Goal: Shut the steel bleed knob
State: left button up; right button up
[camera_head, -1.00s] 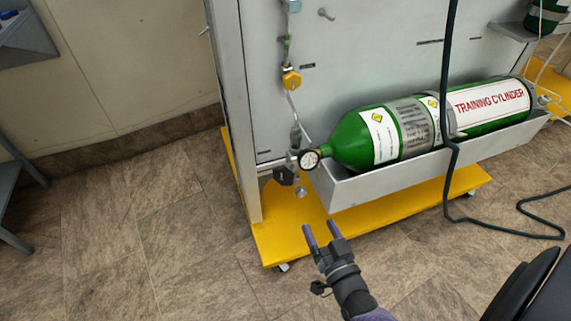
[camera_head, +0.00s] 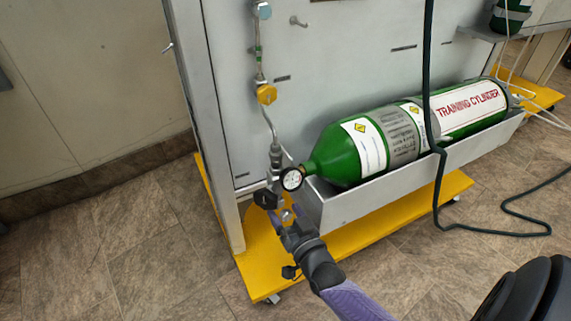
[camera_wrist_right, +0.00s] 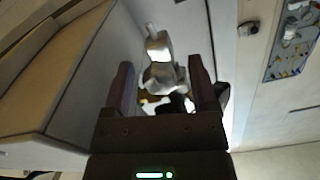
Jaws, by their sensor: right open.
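The small steel bleed knob (camera_head: 288,215) sits low on the valve assembly, below the round pressure gauge (camera_head: 292,179) and beside a black knob (camera_head: 266,198). My right gripper (camera_head: 281,213) is up at the knob, its fingers open and partly covering it. In the right wrist view, the open fingers (camera_wrist_right: 163,88) stand on either side of bright metal fittings (camera_wrist_right: 160,50). I cannot tell whether either finger touches the knob. My left gripper is not in view.
A green training cylinder (camera_head: 345,150) lies in a grey trough (camera_head: 370,199) to the right. A yellow base (camera_head: 262,274) runs beneath it. A steel pipe with a yellow fitting (camera_head: 267,94) rises above the valve. A dark hose (camera_head: 437,190) hangs in front of the cylinder.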

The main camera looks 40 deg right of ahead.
grip_shut()
dwell(0.3)
